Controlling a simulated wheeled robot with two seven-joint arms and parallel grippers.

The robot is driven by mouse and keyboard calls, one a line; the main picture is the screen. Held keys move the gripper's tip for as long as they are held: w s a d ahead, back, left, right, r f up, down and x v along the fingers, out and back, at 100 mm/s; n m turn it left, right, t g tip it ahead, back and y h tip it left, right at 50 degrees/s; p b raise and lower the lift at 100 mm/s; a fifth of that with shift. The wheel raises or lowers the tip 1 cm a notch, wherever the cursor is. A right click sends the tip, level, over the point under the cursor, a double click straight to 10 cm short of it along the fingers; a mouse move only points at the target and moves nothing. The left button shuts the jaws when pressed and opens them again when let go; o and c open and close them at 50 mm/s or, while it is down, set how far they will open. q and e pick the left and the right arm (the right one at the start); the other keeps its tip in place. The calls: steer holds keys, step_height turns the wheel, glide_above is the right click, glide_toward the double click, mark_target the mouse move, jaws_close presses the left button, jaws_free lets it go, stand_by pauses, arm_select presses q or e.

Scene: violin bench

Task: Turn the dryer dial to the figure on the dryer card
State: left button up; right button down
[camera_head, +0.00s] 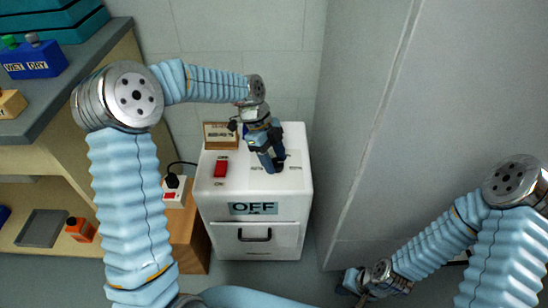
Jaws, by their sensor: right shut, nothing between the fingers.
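The white dryer (230,190) stands in the middle, with a dark "OFF" display (254,209) on its front. A small wood-framed card (221,135) stands at the back left of its top; its writing is too small to read. A red switch (221,167) is on the top's left side. My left gripper (272,168) points down at the right part of the top. It covers the spot where small markings show on both sides, and the dial is hidden there. Whether its fingers are closed or touch anything is unclear. My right gripper (350,283) is shut and empty, low at the right.
A grey wall panel (365,110) rises close to the dryer's right side. At the left is a bench (105,50) with a blue "WET"/"DRY" box (32,60). A black plug (172,181) sits in a socket box left of the dryer. An orange bottle (80,230) and grey tray (42,229) lie lower left.

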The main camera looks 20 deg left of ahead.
arm_select(q)
steer(key=c, duration=0.6)
